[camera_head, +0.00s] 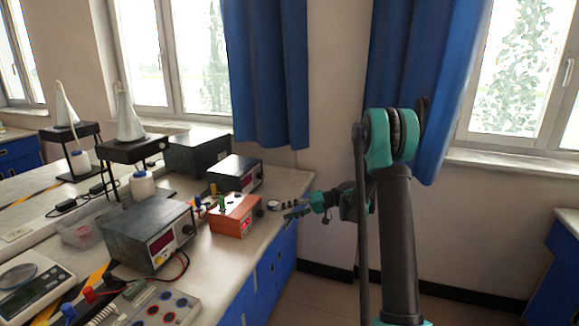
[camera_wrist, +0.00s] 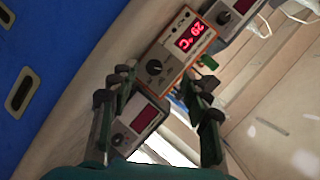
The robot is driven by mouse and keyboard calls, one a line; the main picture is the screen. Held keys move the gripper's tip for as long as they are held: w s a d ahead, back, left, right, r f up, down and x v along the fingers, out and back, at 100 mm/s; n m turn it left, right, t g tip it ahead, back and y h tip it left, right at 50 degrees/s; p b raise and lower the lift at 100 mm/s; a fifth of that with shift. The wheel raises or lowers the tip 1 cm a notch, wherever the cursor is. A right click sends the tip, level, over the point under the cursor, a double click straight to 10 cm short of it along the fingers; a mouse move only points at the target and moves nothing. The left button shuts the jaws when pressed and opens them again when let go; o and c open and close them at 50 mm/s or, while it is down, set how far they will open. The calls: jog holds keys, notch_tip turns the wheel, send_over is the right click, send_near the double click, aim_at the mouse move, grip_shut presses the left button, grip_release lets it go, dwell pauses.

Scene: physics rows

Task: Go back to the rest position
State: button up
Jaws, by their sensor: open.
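The orange box (camera_head: 236,215) has a red display and stands on the bench; in the wrist view the orange box (camera_wrist: 172,62) reads 29 °C and lies beyond the fingertips. I cannot tell the exact gap between the fingers and the box.
The white bench (camera_head: 225,262) carries a grey power supply (camera_head: 150,235), a second dark instrument (camera_head: 235,172), a scale (camera_head: 30,285) and a wired board (camera_head: 160,308). Flasks stand on black stands at the left. Blue curtains (camera_head: 268,75) hang behind. Floor (camera_head: 325,300) is clear right of the bench.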

jog(key=s+d+f+m+t+h, duration=0.1)
jog(key=s+d+h, duration=0.3)
jog(key=s, duration=0.8)
jog(key=s+d+f+m+t+h, duration=0.1)
jog(key=s+d+h, duration=0.4)
jog(key=s+d, duration=0.4)
jog(key=s+d+f+m+t+h, duration=0.1)
jog(key=s+d+h, duration=0.4)
jog(key=s, duration=0.9)
jog(key=shift+s+d+f+m, duration=0.3)
jog(key=shift+d+f+m, duration=0.25)
jog(key=shift+d, duration=0.55)
